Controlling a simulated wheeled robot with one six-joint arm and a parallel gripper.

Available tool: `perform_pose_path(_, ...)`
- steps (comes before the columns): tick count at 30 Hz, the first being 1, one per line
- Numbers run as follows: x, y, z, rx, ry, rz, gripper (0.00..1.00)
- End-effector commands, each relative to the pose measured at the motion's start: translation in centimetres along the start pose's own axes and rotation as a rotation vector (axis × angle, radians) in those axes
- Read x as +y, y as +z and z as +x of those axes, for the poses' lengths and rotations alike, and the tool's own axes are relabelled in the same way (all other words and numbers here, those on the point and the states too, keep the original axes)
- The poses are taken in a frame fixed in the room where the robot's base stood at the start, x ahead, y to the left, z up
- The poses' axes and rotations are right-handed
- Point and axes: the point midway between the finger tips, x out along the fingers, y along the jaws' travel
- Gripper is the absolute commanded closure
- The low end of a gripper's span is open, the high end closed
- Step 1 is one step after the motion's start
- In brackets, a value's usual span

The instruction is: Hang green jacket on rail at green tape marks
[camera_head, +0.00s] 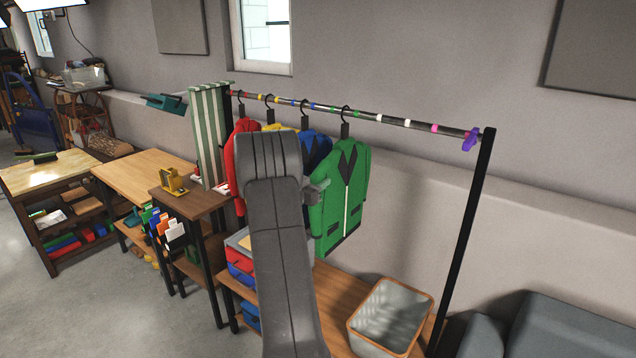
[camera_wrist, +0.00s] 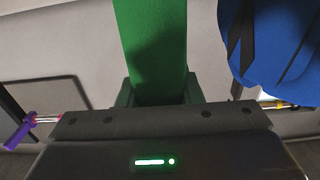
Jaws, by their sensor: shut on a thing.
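The green jacket (camera_head: 340,200) hangs upright from a black hanger whose hook (camera_head: 345,112) is at the rail (camera_head: 380,118), close to a green tape mark (camera_head: 357,114). I cannot tell if the hook's weight rests on the rail. My gripper (camera_head: 317,190) is at the jacket's left side, partly hidden behind my arm. In the wrist view the green jacket (camera_wrist: 155,50) runs between the fingers, and my gripper is shut on it. A blue jacket (camera_head: 315,148) hangs just left of it; it also shows in the wrist view (camera_wrist: 275,45).
A red jacket (camera_head: 243,140) and a mostly hidden yellow one hang further left. A purple clamp (camera_head: 470,139) sits near the rail's right end by a black post (camera_head: 465,240). The rail right of the green jacket is free. A grey bin (camera_head: 390,318) stands below.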

Motion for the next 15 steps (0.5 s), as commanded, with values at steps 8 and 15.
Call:
perform_pose_path(8, -0.01, -0.06, 0.01, 0.003, 0.000, 0.001, 0.60)
perform_pose_path(15, 0.00, 0.03, 0.01, 0.001, 0.000, 0.000, 0.42)
